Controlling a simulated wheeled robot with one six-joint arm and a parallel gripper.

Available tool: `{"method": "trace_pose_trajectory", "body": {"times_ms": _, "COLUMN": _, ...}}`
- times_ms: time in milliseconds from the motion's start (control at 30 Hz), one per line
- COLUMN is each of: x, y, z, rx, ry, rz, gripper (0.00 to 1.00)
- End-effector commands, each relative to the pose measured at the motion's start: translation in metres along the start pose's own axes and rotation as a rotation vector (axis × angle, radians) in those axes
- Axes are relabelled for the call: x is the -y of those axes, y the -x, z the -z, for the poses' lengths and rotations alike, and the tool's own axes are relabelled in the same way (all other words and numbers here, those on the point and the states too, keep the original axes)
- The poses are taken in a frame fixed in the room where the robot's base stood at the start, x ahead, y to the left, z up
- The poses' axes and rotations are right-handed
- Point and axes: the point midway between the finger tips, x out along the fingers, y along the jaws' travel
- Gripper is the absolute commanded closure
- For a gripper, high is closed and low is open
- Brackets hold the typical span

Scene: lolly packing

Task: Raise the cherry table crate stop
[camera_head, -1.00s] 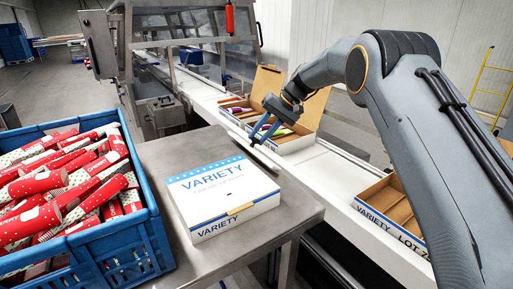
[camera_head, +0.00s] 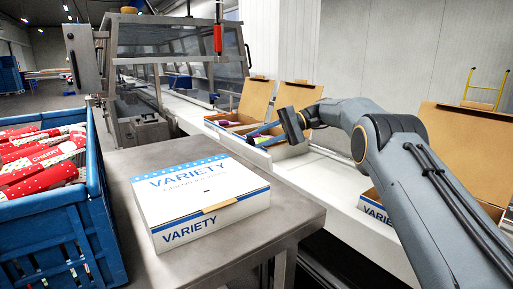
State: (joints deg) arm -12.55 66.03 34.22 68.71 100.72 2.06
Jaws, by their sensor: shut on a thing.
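The cherry crate (camera_head: 50,235) is a blue plastic crate at the left, holding red and white wrapped lollies (camera_head: 38,165).
A closed white VARIETY box (camera_head: 200,200) lies on the table near the stop. Open cardboard boxes (camera_head: 300,95) stand on the white conveyor (camera_head: 325,180) behind and right of my gripper. A caged machine (camera_head: 170,60) stands at the back.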

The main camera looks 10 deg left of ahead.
Motion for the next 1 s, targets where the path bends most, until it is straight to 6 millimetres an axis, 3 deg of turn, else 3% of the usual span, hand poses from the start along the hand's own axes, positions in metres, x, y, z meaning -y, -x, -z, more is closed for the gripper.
{"method": "trace_pose_trajectory", "body": {"times_ms": 733, "x": -0.0053, "y": 0.0015, "z": 0.0033, "rx": 0.027, "ry": -0.029, "rz": 0.062, "gripper": 0.96}}
{"method": "trace_pose_trajectory", "body": {"times_ms": 767, "x": -0.0054, "y": 0.0015, "z": 0.0033, "rx": 0.027, "ry": -0.029, "rz": 0.062, "gripper": 0.71}}
{"method": "trace_pose_trajectory", "body": {"times_ms": 833, "x": -0.0053, "y": 0.0014, "z": 0.0032, "rx": 0.027, "ry": -0.028, "rz": 0.062, "gripper": 0.59}}
{"method": "trace_pose_trajectory", "body": {"times_ms": 1000, "x": -0.0049, "y": 0.0015, "z": 0.0030, "rx": 0.027, "ry": -0.028, "rz": 0.062, "gripper": 0.56}}
